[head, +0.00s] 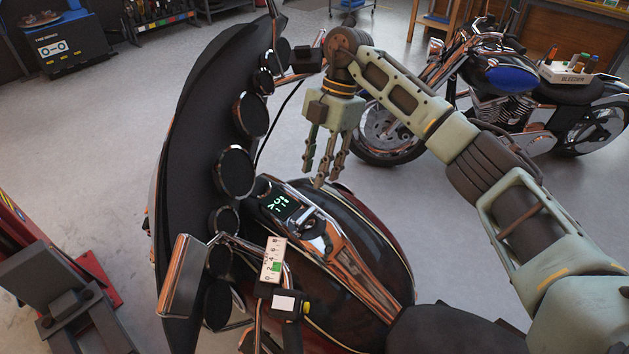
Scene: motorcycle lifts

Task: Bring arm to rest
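My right arm (487,160) comes in from the right and reaches over a dark red motorcycle. My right gripper (322,174) hangs at its end with the fingers pointing down, above the motorcycle's tank (358,232) and console. The fingers are apart with gaps between them, and nothing is held. Whether a fingertip touches the motorcycle is hard to tell, but they look clear of it. My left gripper is not in view.
The near motorcycle's fairing (190,150), handlebar and round gauges stand left of the gripper. A second motorcycle (500,75) with a blue tank stands behind my arm. A red and black lift part (55,280) is at lower left. Open grey floor (90,150) lies at left.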

